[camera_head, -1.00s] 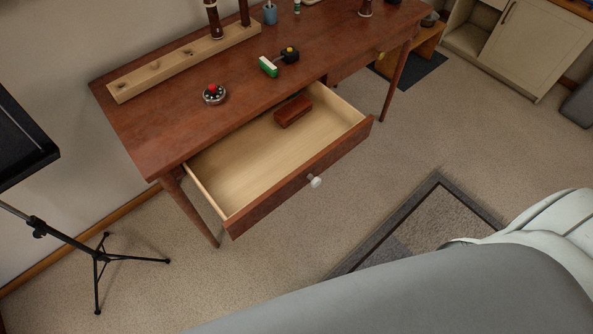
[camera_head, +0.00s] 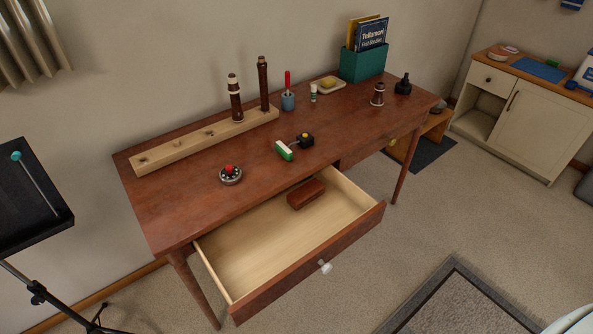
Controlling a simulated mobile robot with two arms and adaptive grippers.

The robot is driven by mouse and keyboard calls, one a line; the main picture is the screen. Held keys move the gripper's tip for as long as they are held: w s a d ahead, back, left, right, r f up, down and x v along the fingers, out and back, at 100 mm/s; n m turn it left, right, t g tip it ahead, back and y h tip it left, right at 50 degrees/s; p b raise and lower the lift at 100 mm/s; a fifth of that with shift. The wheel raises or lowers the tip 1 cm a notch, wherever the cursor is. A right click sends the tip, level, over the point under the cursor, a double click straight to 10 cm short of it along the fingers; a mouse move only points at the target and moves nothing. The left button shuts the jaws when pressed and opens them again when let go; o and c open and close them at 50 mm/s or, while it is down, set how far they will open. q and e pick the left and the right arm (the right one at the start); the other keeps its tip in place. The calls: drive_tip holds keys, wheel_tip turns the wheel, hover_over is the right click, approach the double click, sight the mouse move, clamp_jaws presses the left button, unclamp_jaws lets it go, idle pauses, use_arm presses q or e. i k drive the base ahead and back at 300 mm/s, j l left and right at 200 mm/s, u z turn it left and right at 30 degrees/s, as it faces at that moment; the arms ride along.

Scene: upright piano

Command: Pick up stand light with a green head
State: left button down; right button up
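A small stand light with a green and white head (camera_head: 285,150) lies on the brown wooden desk, right of the desk's middle. A thin stem joins the head to a black base (camera_head: 305,140) with a yellow button on top. It lies on the desktop behind the open drawer, with clear wood around it. Neither of my grippers shows in the head view. Only a pale part of my own body shows at the lower right corner.
The desk's drawer (camera_head: 262,255) is pulled open, with a brown block (camera_head: 306,194) inside. A round black item with a red top (camera_head: 230,174) sits left of the light. A black music stand (camera_head: 30,215) stands left.

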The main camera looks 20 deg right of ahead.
sight(304, 143)
drive_tip(key=u, duration=0.35)
drive_tip(key=i+l+u, duration=0.15)
drive_tip(key=l+u, duration=0.3)
drive_tip(key=l, duration=0.45)
drive_tip(key=l+u, duration=0.4)
drive_tip(key=l, duration=0.55)
